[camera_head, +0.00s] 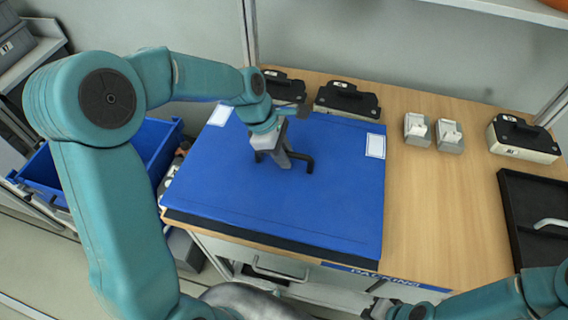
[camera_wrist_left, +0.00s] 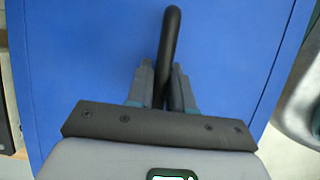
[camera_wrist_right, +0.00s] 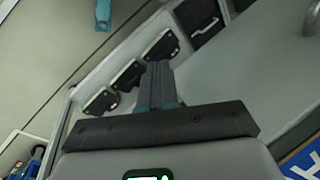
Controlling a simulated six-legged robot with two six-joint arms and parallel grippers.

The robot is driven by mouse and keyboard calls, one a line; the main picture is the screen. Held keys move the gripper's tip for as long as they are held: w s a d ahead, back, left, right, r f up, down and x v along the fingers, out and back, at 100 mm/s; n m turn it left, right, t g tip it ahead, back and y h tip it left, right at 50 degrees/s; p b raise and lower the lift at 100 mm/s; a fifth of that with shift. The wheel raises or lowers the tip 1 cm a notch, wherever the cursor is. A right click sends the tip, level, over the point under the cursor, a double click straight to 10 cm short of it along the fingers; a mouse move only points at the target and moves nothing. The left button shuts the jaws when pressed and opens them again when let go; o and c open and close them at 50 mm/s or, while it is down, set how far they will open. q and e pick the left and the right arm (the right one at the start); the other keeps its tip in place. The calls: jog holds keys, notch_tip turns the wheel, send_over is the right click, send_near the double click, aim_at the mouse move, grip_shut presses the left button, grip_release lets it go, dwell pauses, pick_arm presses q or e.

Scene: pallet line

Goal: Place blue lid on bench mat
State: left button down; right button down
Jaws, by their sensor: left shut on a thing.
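The blue lid (camera_head: 330,200) is a wide flat panel with white labels at its far corners and a black bent handle (camera_head: 306,160) near its middle. It lies over the left part of the wooden bench. A dark strip shows under its front edge; I cannot tell whether this is the bench mat or the lid's rim. My left gripper (camera_head: 284,158) is shut on the handle, and the left wrist view shows the fingers (camera_wrist_left: 165,85) on either side of the black bar. My right gripper (camera_head: 388,310) is low at the front, and its fingers (camera_wrist_right: 158,85) are together and empty.
Black-topped devices (camera_head: 347,98) stand behind the lid, another (camera_head: 522,138) at the right. Two small grey holders (camera_head: 448,135) sit between. A black tray (camera_head: 530,210) lies at the right edge. Bare wood (camera_head: 440,215) is free right of the lid. A blue bin (camera_head: 155,140) stands left.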

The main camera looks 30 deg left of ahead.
pick_arm(q)
notch_tip(320, 180, down, 4)
jog(key=shift+f, duration=0.25)
jog(key=c, duration=1)
grip_release()
jog(key=v, duration=1.2)
jog(key=shift+s, duration=0.1)
